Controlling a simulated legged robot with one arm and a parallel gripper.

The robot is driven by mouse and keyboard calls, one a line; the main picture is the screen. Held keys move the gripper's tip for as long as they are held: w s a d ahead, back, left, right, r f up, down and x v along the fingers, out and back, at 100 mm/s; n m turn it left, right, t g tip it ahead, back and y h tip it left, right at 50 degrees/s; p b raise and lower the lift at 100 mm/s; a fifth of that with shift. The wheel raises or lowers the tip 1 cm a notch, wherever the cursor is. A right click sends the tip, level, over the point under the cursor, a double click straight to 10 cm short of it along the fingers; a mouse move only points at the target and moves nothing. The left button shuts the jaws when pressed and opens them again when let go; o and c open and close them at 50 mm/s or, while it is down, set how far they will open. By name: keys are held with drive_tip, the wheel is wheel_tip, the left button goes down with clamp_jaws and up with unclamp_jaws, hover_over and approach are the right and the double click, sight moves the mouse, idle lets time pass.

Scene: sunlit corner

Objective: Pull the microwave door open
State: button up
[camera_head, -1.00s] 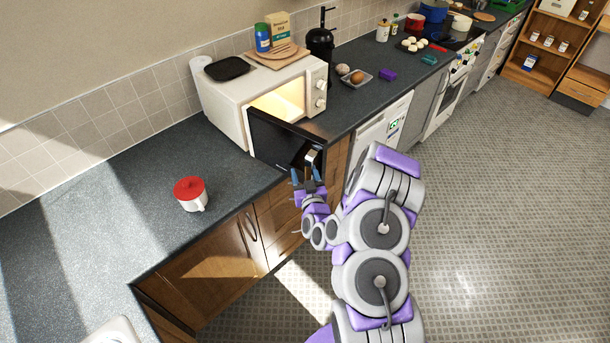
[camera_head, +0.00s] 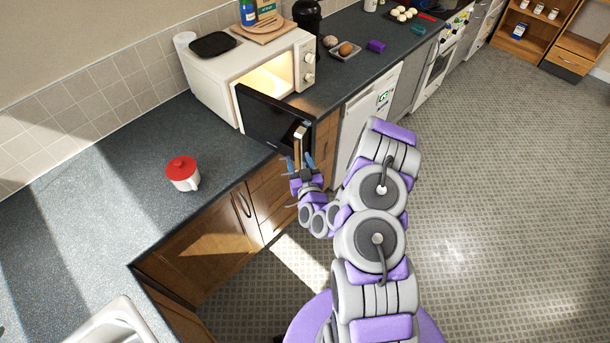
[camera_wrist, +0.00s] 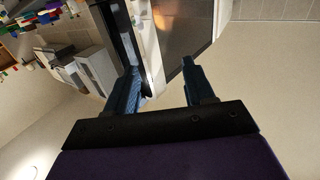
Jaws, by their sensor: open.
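The white microwave (camera_head: 215,88) stands on the counter, and its dark door (camera_head: 268,116) is partly open, swung out toward the counter's front edge. A warm light shows inside the cavity (camera_head: 268,78). The upright metal handle (camera_head: 299,142) is on the door's outer end. My gripper (camera_head: 301,163) is open at the handle's lower end, with its blue fingers on either side of it in the head view. In the wrist view my gripper (camera_wrist: 160,67) also shows spread fingers. Whether either finger touches the handle I cannot tell.
A red-lidded white pot (camera_head: 183,174) stands on the counter (camera_head: 100,210) at left. A black plate (camera_head: 213,44) and wooden boards (camera_head: 269,27) lie on the microwave. The floor (camera_head: 490,180) at right is clear.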

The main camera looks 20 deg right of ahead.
drive_tip(key=s+p, duration=0.4)
drive_tip(key=s, duration=0.3)
drive_tip(key=shift+a, duration=0.3)
drive_tip(key=shift+r, duration=0.1)
idle(0.4)
drive_tip(key=w+a+f+n+g+y+b, duration=0.1)
drive_tip(key=a+f+n+g+y+b, duration=0.2)
drive_tip(key=a+n+g+y+b, duration=0.55)
drive_tip(key=s+d+r+m+g+h+b, duration=0.2)
drive_tip(key=s+r+g+h+b, duration=0.15)
drive_tip(key=s, duration=0.45)
drive_tip(key=s+d+r+m+g+h+b, duration=0.25)
drive_tip(key=s+r+g, duration=0.2)
drive_tip(key=s, duration=0.45)
drive_tip(key=s+a+r+m+g+b, duration=0.1)
drive_tip(key=s+a+r, duration=0.1)
drive_tip(key=s, duration=0.6)
drive_tip(key=s+a+r+m+g+b, duration=0.1)
drive_tip(key=s+r, duration=0.3)
drive_tip(key=s, duration=0.5)
drive_tip(key=shift+s+a+r+m+g+b, duration=0.2)
drive_tip(key=shift+s+a+m+g+b, duration=0.1)
drive_tip(key=shift+a+g+b, duration=0.3)
